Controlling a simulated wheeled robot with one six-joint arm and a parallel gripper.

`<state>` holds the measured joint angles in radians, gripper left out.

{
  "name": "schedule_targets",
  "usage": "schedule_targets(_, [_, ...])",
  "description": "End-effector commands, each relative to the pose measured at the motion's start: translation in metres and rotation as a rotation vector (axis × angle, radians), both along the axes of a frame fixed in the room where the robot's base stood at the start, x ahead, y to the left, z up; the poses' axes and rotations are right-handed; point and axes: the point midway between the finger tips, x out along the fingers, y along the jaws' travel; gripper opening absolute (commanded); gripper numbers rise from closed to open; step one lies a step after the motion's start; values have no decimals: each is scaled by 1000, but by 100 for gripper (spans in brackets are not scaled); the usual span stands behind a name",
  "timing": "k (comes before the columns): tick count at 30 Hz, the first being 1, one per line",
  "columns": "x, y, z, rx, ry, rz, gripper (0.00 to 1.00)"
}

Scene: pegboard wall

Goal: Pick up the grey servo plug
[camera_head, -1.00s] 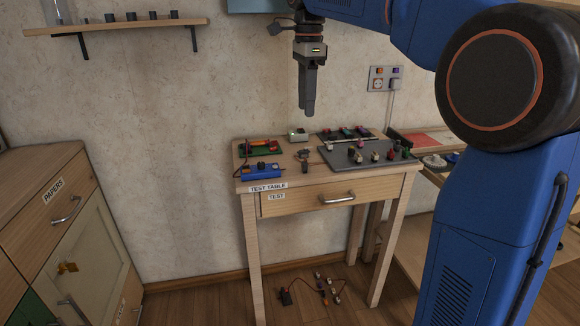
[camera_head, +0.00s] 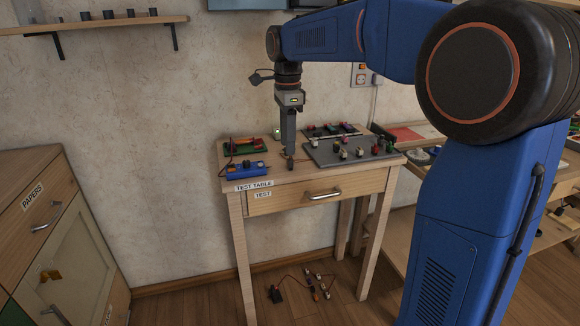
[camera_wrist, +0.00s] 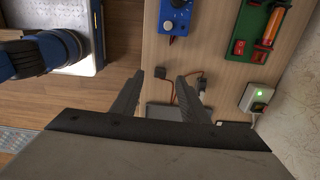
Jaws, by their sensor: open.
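My gripper (camera_head: 291,166) points straight down over the test table, its fingertips low near the tabletop between the blue box and the grey board. In the wrist view my gripper (camera_wrist: 161,75) is open, its two fingers apart with nothing held. A small dark grey block, seemingly the servo plug (camera_wrist: 194,75), lies on the wood near the right fingertip, with a thin orange lead beside it. The right finger partly hides the lead and a dark part beyond. In the head view my gripper hides most of this spot.
The blue box (camera_head: 245,171) and a green board with a red part (camera_head: 243,147) lie left of my gripper. The grey board (camera_head: 325,159) with several coloured connectors lies right. A white box with a green light (camera_wrist: 257,98) stands near the wall. Leads with plugs (camera_head: 318,286) lie on the floor.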

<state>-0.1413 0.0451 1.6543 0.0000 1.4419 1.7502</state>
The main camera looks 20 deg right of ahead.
Motion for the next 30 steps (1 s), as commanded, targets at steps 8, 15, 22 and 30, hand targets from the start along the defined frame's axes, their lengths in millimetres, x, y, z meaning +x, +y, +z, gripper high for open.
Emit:
schedule_targets(8, [1, -8, -31, 0, 3, -2, 41])
schedule_targets(15, [1, -7, -51, 0, 1, 0, 41])
schedule_targets(22, [1, -7, -52, 0, 0, 0, 41])
schedule_targets(30, [1, -7, -52, 0, 0, 0, 0])
